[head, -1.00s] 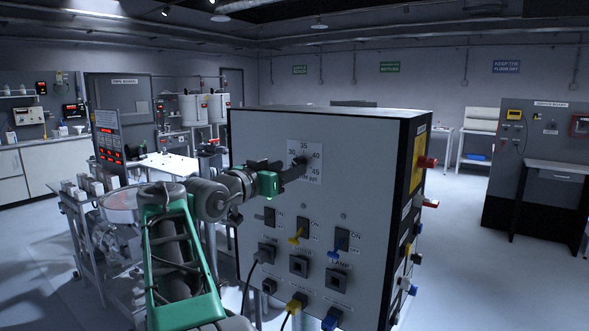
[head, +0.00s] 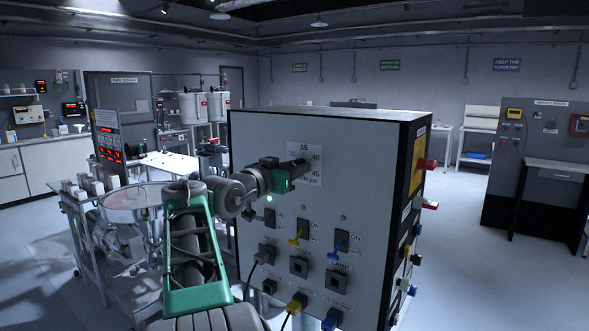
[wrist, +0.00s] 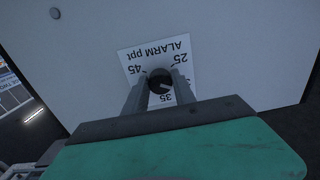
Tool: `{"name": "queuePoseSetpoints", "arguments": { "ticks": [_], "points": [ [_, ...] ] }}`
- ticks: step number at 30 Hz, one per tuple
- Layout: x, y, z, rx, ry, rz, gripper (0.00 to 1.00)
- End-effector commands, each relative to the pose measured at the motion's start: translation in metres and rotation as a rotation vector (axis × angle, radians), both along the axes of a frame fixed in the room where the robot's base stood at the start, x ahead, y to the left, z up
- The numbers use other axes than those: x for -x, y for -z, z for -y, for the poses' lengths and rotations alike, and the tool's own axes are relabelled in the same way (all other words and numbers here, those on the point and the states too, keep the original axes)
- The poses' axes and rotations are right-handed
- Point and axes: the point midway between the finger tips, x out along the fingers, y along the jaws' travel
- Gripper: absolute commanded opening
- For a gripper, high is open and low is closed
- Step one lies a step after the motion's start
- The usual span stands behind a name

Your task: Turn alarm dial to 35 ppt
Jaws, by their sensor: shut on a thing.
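In the wrist view the plate (wrist: 130,59) appears upside down, and 45, 25 and 35 show. The dark round knob (wrist: 160,79) sits at its middle, between my gripper's two fingers (wrist: 160,88). A short pale mark on the knob points to the lower right, toward the side between 35 and 25; its exact reading is unclear. My gripper (head: 303,168) is shut on the knob and covers part of the scale.
Below the dial, the cabinet front (head: 258,140) carries switches with a yellow lever (head: 296,239) and a blue lever (head: 341,245), plus sockets and plugs. Red knobs (head: 427,164) stick out of its right side. A cart with a round pan (head: 130,200) stands left of my arm.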

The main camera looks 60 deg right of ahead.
Motion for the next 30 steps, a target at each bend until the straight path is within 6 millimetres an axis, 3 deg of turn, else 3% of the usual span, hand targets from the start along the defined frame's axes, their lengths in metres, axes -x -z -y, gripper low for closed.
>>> {"name": "queuePoseSetpoints", "arguments": {
  "ticks": [5,20,30],
  "points": [
    [0.0002,0.0001,0.0,0.0,0.0,0.0,0.0],
    [-0.0002,0.0037,0.0003,0.01,0.001,0.061,0.0],
    [-0.0006,0.0064,0.0004,0.05,0.001,0.301,0.0]
  ]
}}
